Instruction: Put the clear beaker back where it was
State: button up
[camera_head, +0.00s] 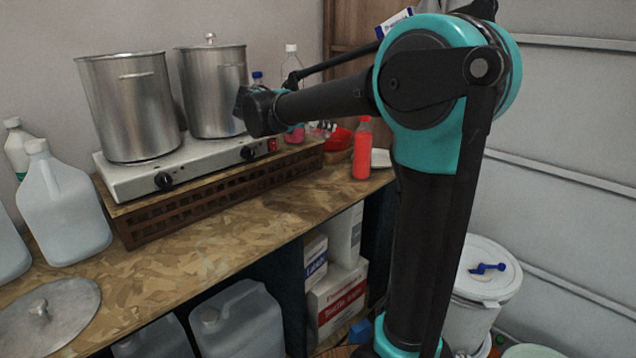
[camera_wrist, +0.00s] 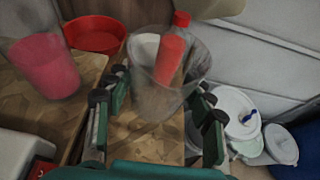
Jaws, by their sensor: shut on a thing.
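The clear beaker (camera_wrist: 150,102) is between the fingers of my gripper (camera_wrist: 160,97) in the wrist view, and the gripper is shut on it. The red bottle (camera_wrist: 170,58) shows behind and partly through the beaker's clear wall. In the head view my gripper (camera_head: 296,128) is largely hidden by my wrist, beyond the hot plate's right end. The beaker is hard to make out there. I cannot tell whether its base touches the counter.
A clear vessel with pink liquid (camera_wrist: 45,68) and a red bowl (camera_wrist: 95,34) stand close on the left. The red bottle (camera_head: 362,150) stands near the counter's right end. Two steel pots (camera_head: 128,105) stand on the hot plate (camera_head: 135,180). The front counter (camera_head: 215,235) is bare.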

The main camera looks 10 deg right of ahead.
notch_tip(320, 180, down, 19)
jog(key=shift+r, duration=0.2)
dwell(0.4)
jog(key=o, duration=1.2)
jog(key=shift+a+r, duration=0.1)
jog(key=v, duration=1.2)
